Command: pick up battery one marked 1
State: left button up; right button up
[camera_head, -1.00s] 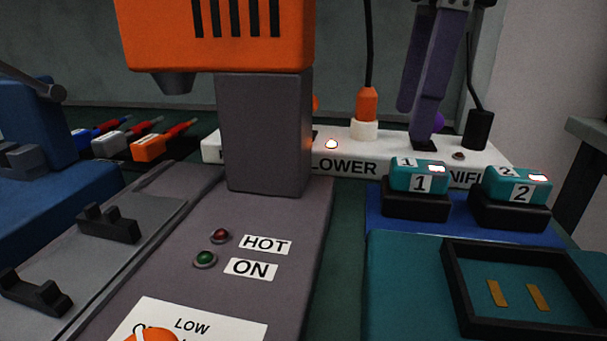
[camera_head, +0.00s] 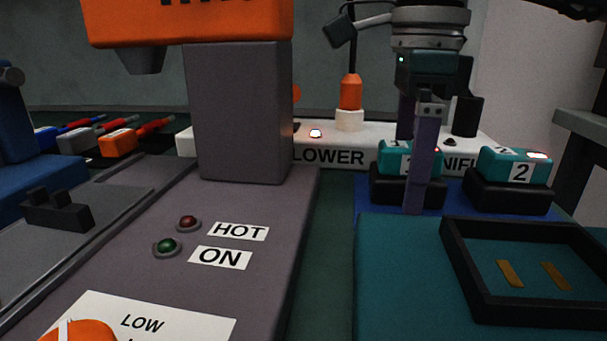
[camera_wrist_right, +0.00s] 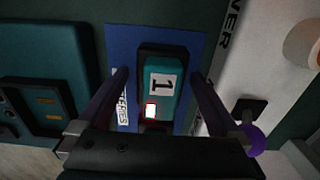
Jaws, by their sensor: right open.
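Battery one (camera_head: 394,157) is a teal block with a white label marked 1, seated in a black holder (camera_head: 385,190) on a blue mat. My right gripper (camera_head: 412,200) is open, with its purple fingers pointing down; the near finger hides part of the battery in the head view. In the right wrist view, battery one (camera_wrist_right: 161,85) lies between the two spread fingers of the right gripper (camera_wrist_right: 160,85), with a gap on each side. I cannot tell exactly how far down the fingertips reach. The left gripper is not in view.
Battery two (camera_head: 515,166) sits in its own black holder close to the right. A black-rimmed tray (camera_head: 459,265) with brass contacts stands in front. Behind is a white strip (camera_head: 260,150) with plugs and a lit button. A grey column machine (camera_head: 238,112) stands left.

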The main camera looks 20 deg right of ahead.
jog(key=shift+c, duration=0.2)
jog(key=shift+r, duration=0.1)
grip_shut()
dwell(0.5)
